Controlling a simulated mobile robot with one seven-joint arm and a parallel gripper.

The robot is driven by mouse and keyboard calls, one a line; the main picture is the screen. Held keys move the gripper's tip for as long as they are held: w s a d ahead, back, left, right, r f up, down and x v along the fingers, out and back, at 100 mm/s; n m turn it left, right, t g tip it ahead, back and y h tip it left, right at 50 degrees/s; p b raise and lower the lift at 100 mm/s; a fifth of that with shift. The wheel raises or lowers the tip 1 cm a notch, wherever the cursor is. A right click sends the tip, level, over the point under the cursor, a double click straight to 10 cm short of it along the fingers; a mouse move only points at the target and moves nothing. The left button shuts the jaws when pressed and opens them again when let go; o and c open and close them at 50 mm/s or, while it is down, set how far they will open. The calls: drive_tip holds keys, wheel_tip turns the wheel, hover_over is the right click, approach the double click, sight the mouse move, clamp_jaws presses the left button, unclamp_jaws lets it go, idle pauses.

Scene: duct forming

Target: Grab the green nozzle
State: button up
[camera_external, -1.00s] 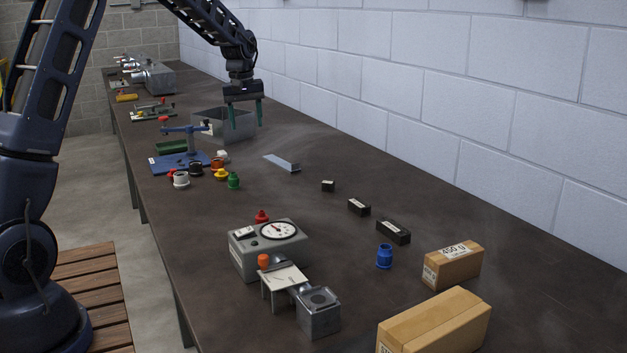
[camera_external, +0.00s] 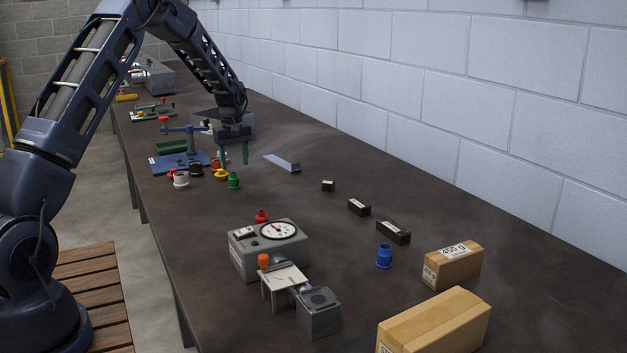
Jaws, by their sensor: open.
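The green nozzle (camera_external: 233,181) is a small green piece standing on the dark workbench, at the right end of a group of small coloured pieces. My gripper (camera_external: 234,158) points down with its two green fingers apart and nothing between them. It hangs just above and slightly behind the green nozzle in this view. The fingertips look apart from the nozzle, though the exact height gap is hard to judge.
A metal strip (camera_external: 282,163) lies to the right. A dial gauge box (camera_external: 268,248) stands nearer. The bench (camera_external: 290,200) right of the nozzle is clear.

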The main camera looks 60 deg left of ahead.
sight(233, 173)
drive_tip(key=shift+s+a+f, duration=0.1)
drive_tip(key=shift+s+f, duration=0.05)
drive_tip(key=shift+f, duration=1.45)
drive_tip(key=shift+s+a+f, duration=0.1)
drive_tip(key=shift+s+f, duration=0.05)
drive_tip(key=shift+f, duration=1.4)
drive_tip(key=c, duration=1)
drive_tip(key=shift+c, duration=0.2)
drive_tip(key=shift+r, duration=0.1)
